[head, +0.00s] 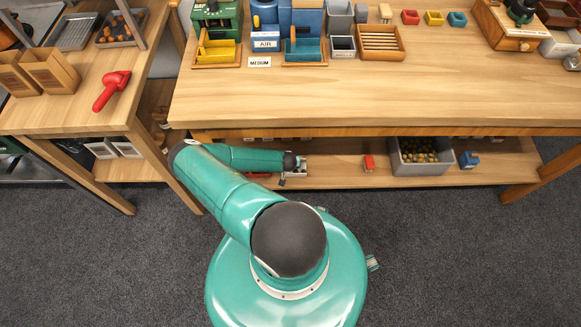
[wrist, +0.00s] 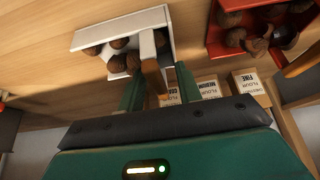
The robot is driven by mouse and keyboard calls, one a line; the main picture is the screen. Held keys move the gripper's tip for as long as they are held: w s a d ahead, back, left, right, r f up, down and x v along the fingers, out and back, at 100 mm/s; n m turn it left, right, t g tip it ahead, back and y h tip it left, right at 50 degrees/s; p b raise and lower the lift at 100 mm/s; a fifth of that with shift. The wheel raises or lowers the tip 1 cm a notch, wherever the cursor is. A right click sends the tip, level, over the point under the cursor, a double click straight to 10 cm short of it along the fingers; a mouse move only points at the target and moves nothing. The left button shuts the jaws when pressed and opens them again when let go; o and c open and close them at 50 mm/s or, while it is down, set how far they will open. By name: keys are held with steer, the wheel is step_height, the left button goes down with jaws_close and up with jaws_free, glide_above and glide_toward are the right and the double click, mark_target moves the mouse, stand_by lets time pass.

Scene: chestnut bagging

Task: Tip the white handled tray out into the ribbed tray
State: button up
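In the wrist view a white tray (wrist: 90,38) holds several brown chestnuts. Its wooden handle (wrist: 148,55) points toward my gripper (wrist: 159,80). The two green fingers stand apart with the handle between them, and gaps show beside it. I cannot tell whether either finger touches it. In the head view my gripper (head: 293,163) reaches under the bench to the lower shelf, where the white tray is mostly hidden. A grey tray with ribs (head: 75,32) lies on the left table. A slatted wooden tray (head: 381,42) stands on the bench; I cannot tell which is the ribbed tray.
A red tray (wrist: 214,42) of chestnuts sits right of the white one in the wrist view. Labelled flour packets (wrist: 208,90) stand close by. The bench top (head: 300,102) lies above the shelf. A grey crate (head: 397,168) stands farther right on the shelf.

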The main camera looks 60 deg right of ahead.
jaws_close()
steer(key=shift+r, duration=2.55)
steer(key=shift+s+a, duration=0.1)
